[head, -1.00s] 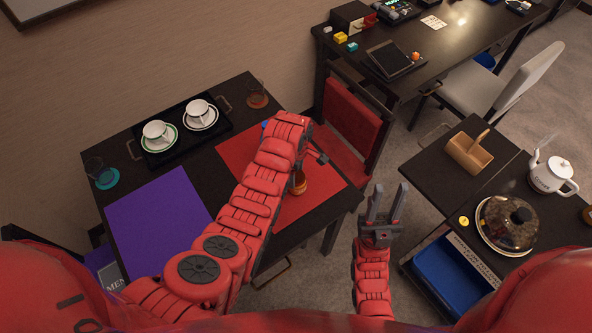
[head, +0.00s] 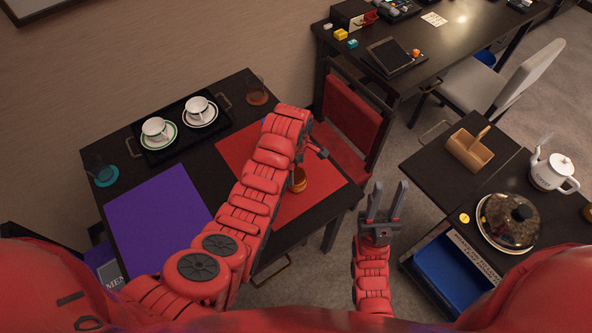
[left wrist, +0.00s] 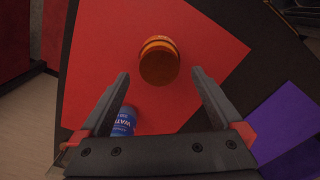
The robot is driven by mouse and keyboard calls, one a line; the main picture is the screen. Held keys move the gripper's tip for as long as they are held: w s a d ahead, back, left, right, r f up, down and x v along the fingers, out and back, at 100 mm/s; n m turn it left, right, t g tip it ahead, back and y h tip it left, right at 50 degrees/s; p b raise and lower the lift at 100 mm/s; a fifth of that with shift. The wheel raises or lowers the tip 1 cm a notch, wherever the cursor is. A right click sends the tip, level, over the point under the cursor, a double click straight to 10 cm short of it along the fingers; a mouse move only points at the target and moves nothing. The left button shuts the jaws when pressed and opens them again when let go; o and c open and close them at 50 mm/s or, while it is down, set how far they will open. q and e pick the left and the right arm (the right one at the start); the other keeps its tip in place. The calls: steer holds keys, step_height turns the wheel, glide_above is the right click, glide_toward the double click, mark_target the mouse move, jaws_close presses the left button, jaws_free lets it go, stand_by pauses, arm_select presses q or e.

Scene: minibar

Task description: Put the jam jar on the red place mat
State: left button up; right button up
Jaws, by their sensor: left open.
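The jam jar (head: 299,182), small and orange, is on the red place mat (head: 318,193). In the left wrist view the jar (left wrist: 158,62) has bare red mat (left wrist: 215,45) around it. My left gripper (left wrist: 160,73) is open, and the jar shows ahead of the gap between its fingertips, with no finger visibly touching it. In the head view my left arm covers part of the mat and hides most of that gripper (head: 319,150). My right gripper (head: 390,185) is open and empty, off the table's right edge.
A blue water bottle (left wrist: 124,121) is close to the left finger in the left wrist view. A purple mat (head: 158,222), a black tray (head: 178,142) with two cups and two glasses share the table. A red chair (head: 350,115) stands behind the mat.

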arm_select(q)
step_height(320, 180, up, 4)
steer(key=shift+w+r+b, duration=0.1)
steer(key=shift+w+b, duration=0.05)
steer(key=shift+b, duration=0.75)
step_height(320, 180, up, 6)
steer(key=p, duration=0.6)
steer(key=shift+r, duration=0.2)
steer(key=shift+f, duration=0.1)
